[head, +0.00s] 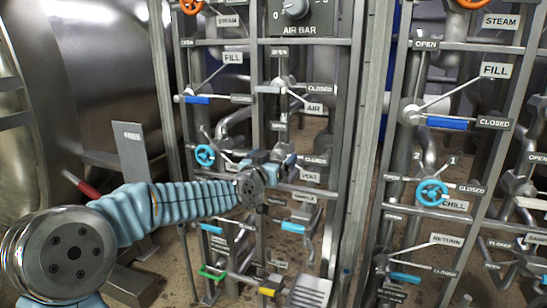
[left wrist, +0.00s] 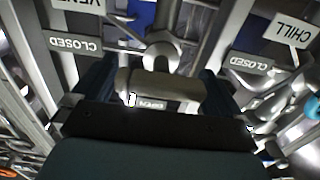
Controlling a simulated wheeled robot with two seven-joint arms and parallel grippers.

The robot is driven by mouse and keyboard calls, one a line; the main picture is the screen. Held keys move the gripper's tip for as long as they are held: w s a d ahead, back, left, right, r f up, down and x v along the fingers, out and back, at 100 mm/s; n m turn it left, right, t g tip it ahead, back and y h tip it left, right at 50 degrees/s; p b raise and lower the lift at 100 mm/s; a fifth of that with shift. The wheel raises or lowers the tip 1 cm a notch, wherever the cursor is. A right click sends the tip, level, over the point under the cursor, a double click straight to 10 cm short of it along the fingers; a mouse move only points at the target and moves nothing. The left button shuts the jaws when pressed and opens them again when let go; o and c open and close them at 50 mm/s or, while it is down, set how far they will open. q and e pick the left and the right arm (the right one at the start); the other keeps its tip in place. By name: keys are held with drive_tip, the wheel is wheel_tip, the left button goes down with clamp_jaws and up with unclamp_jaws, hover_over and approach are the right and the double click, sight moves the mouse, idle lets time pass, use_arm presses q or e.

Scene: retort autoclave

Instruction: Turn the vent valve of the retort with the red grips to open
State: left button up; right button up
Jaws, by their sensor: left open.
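The left retort has a big steel door at the left of the head view, with a red grip (head: 82,184) beside it. The vent valve's label (head: 310,178) and a CLOSED plate (head: 315,160) show just right of my left gripper (head: 283,164). The gripper mostly hides the valve there. In the left wrist view, a grey bar-shaped handle (left wrist: 150,84) lies crosswise between the open fingers, in front of a round hub (left wrist: 161,56). I cannot tell if the fingers touch it. An OPEN plate (left wrist: 153,105) shows just below the handle. My right gripper is out of view.
Upright posts and rails carry other valves close around: a blue chill handwheel (head: 205,155), a blue FILL lever (head: 197,100), and an AIR lever (head: 268,89). A second similar rack with a blue lever (head: 446,123) stands to the right. A green grip (head: 211,272) is low down.

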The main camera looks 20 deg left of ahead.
use_arm(q)
drive_tip(key=shift+w, duration=0.25)
drive_tip(key=c, duration=0.8)
